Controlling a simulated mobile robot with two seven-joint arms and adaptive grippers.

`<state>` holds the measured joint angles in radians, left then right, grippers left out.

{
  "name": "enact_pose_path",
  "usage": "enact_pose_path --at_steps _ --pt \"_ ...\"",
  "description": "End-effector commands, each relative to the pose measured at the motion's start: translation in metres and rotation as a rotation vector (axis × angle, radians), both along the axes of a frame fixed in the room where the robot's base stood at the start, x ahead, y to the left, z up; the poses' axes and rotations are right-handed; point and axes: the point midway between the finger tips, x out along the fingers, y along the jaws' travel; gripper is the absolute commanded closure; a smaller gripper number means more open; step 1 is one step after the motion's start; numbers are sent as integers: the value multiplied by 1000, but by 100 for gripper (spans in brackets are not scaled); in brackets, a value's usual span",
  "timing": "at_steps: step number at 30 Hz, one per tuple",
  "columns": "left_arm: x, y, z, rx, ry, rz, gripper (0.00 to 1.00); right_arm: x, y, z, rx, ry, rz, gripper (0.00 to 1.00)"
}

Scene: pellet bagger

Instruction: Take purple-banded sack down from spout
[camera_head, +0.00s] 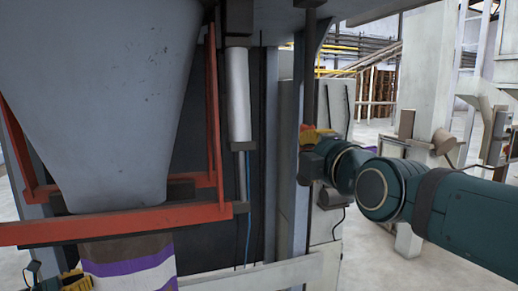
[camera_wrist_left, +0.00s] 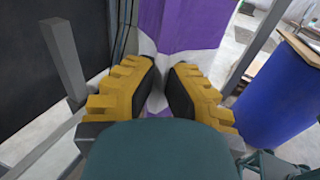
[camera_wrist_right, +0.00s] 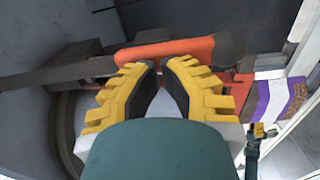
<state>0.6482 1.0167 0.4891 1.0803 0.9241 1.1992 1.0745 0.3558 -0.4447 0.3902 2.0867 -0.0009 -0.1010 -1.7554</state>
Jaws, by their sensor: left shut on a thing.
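The purple-banded sack (camera_head: 130,263) hangs under the grey hopper's spout, inside the red-orange clamp frame (camera_head: 110,224). It has brown, purple and white bands; its lower part is out of the head view. My left gripper (camera_head: 75,281) is at its left side, low in the picture. In the left wrist view its fingers (camera_wrist_left: 163,75) are shut on pale cloth of the sack, below a wide purple band (camera_wrist_left: 185,25). My right gripper (camera_head: 316,138) is apart from the sack, to the right.
The grey hopper (camera_head: 95,90) fills the upper left. A grey post (camera_head: 302,200) stands close beside my right gripper. A blue barrel (camera_wrist_left: 275,100) stands right of the sack in the left wrist view. Open floor (camera_head: 380,255) shows at the right.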

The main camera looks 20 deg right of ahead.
Motion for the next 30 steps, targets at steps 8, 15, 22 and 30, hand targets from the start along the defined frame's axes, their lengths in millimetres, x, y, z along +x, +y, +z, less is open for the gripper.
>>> enact_pose_path --at_steps 8,15,22,30 --pt "0 -1 -2 1 3 -2 100 1 0 0 0 -3 0 100" --pt "0 -1 -2 1 3 -2 100 28 0 -4 1 -92 -1 100" --pt "0 -1 -2 1 2 -1 100 63 0 -1 1 -212 1 100" --pt "0 0 0 0 0 -1 100 59 1 1 -2 -213 1 100"
